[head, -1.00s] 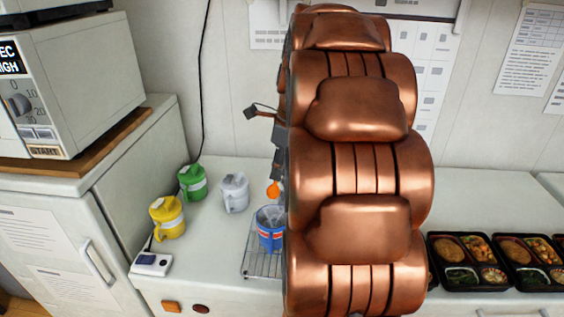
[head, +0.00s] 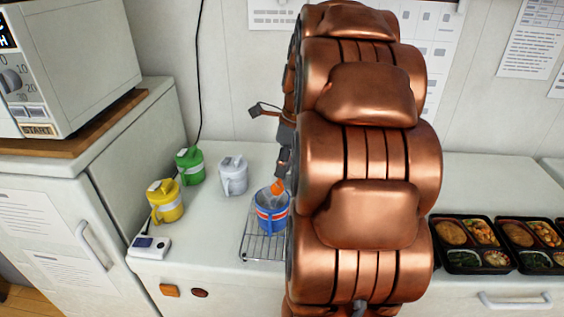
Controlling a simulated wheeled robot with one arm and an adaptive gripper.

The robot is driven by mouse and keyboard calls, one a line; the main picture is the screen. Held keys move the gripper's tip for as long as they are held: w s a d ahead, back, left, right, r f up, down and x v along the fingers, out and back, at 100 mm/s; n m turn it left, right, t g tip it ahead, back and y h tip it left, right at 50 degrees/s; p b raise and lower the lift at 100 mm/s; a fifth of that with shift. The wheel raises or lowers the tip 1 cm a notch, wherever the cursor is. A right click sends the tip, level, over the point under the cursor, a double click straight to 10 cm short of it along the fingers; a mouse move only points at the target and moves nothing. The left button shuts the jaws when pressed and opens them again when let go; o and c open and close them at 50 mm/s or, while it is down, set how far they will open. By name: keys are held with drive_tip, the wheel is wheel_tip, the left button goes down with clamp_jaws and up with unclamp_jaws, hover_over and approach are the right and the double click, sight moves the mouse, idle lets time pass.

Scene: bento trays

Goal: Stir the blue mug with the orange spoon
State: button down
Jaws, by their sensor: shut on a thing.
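The blue mug (head: 272,222), with red and white bands, stands upright on a wire rack (head: 252,246) near the counter's front edge. The orange spoon (head: 278,186) is held in my gripper (head: 283,166), which is shut on it and partly hidden by my copper arm. The spoon's orange end is low over the mug's opening, at about rim height. I cannot tell whether it touches the mug or reaches inside. The mug's right side is close to my arm in the picture.
A white mug (head: 233,175), a green mug (head: 190,166) and a yellow mug (head: 166,202) stand left of the rack. A small white device (head: 149,246) sits at the counter's left corner. Bento trays (head: 464,264) lie at the right. A microwave (head: 75,75) stands at far left.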

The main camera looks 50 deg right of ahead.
sight(280, 183)
drive_tip(key=shift+w+a+f+b, duration=0.1)
drive_tip(key=shift+w+f+b, duration=0.1)
drive_tip(key=shift+f, duration=0.7)
drive_tip(key=shift+w+a+f+b, duration=0.15)
drive_tip(key=shift+f+b, duration=0.1)
drive_tip(key=shift+f, duration=0.65)
drive_tip(key=shift+w+a+f+b, duration=0.1)
drive_tip(key=shift+f+b, duration=0.1)
drive_tip(key=shift+f, duration=0.7)
drive_tip(key=shift+s, duration=0.1)
